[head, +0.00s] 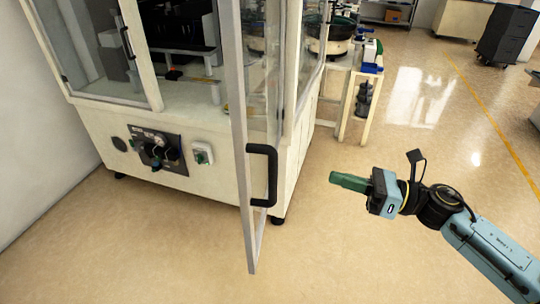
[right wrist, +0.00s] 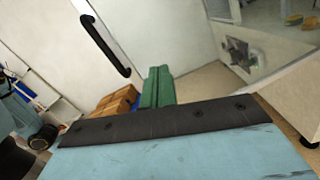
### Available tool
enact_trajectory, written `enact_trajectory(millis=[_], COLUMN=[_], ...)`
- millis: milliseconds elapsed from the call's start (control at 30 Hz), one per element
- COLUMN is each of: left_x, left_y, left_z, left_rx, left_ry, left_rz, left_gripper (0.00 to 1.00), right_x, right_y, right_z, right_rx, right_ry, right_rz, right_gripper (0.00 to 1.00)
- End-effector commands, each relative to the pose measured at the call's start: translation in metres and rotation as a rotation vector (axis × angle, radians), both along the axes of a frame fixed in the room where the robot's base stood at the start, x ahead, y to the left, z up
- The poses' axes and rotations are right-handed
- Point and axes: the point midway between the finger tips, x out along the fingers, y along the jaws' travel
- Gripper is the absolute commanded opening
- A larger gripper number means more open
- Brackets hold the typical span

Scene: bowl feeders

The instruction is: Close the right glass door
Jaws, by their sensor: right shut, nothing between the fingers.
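The right glass door (head: 240,130) stands swung open, jutting out from the machine toward me. Its black handle (head: 264,175) is on the door's free-edge side; the handle also shows at the upper left of the right wrist view (right wrist: 106,46). My right gripper (head: 336,179) is to the right of the handle, apart from it, with its green fingers pointing left toward the door. The fingers are together and empty, also in the right wrist view (right wrist: 157,86). My left gripper is in neither view.
The white machine cabinet (head: 100,128) carries a control panel (head: 157,150) and a left glass door (head: 133,50) that looks shut. A stand with a bowl feeder (head: 332,45) is behind at the right. The floor (head: 330,255) around my right gripper is clear.

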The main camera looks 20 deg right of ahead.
Motion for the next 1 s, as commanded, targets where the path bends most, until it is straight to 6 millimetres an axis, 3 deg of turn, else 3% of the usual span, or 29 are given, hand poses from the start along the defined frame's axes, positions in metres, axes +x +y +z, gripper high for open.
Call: enact_trajectory(millis=[33, 100, 267, 467, 800, 1000], left_x=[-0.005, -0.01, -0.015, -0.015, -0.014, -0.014], left_y=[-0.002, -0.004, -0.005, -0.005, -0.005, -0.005], left_z=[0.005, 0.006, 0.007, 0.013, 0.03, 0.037], left_rx=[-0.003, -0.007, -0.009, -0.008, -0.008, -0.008], left_ry=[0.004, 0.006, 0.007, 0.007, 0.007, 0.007], left_rz=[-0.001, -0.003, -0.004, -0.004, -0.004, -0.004], left_gripper=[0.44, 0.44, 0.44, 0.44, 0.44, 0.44], right_x=[-0.008, -0.018, -0.025, -0.013, 0.016, 0.027], right_y=[0.006, 0.012, 0.021, 0.047, 0.112, 0.136], right_z=[0.014, 0.022, 0.027, 0.028, 0.029, 0.027], right_rx=[-0.07, -0.141, -0.202, -0.198, -0.197, -0.196], right_ry=[-0.068, -0.141, -0.205, -0.207, -0.205, -0.202], right_rz=[0.062, 0.126, 0.184, 0.184, 0.182, 0.181], right_gripper=[0.0, 0.0, 0.0, 0.0, 0.0, 0.0])
